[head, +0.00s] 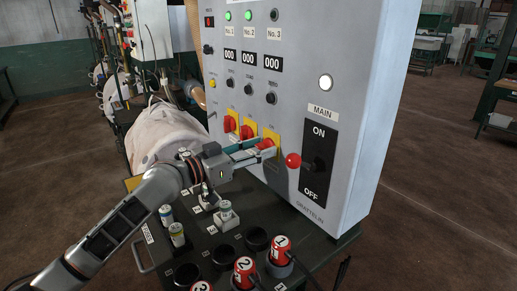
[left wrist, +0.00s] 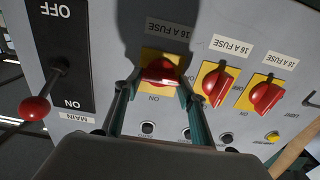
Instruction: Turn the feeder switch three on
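The feeder switch three (head: 267,143) is a red rotary handle on a yellow plate, rightmost of three in the head view. In the left wrist view, which is upside down, the same switch (left wrist: 160,75) has its handle lying crosswise. My left gripper (head: 262,147) is at this switch, with its open fingers (left wrist: 158,88) on either side of the handle. Whether the fingertips touch it I cannot tell. The No. 3 lamp (head: 274,14) is dark, while the No. 1 lamp (head: 228,16) and No. 2 lamp (head: 248,15) are lit green. My right gripper is not in view.
The main lever (head: 293,160) with a red ball sticks out right of the switch. The other switches (head: 247,131) (head: 229,124) sit close on the left. Below, a dark console (head: 215,245) carries red numbered connectors (head: 281,249) and small cylinders (head: 177,233).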

